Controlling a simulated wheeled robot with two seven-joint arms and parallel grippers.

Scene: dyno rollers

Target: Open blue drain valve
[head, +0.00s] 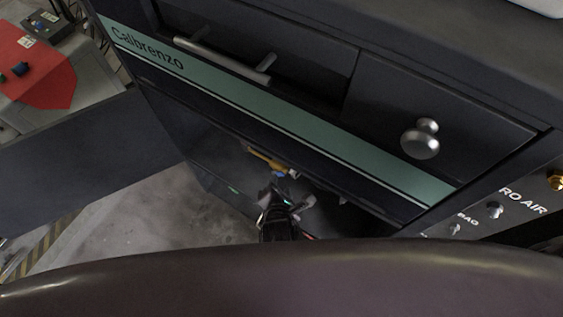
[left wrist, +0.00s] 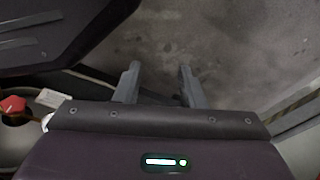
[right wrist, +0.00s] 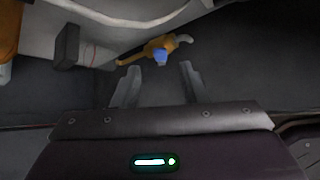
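The drain valve has a small blue handle or cap (right wrist: 161,56) on a brass-coloured pipe fitting (right wrist: 163,43), just beyond my right fingertips in the right wrist view. In the head view the brass fitting (head: 265,160) shows inside the dark open cabinet, with a bit of blue below it. My right gripper (head: 287,194) reaches into that cabinet below the valve. Its fingers (right wrist: 159,76) are apart with nothing between them. My left gripper (left wrist: 159,71) is open and empty over grey floor in the left wrist view, and is not seen in the head view.
A dark door (head: 85,160) stands open at the left of the cabinet. Above are a teal "Calbrenzo" strip (head: 290,130), a bar handle (head: 220,58) and a round metal knob (head: 421,139). A panel with small valves is at right. A white tank-like part (right wrist: 115,22) lies near the valve.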

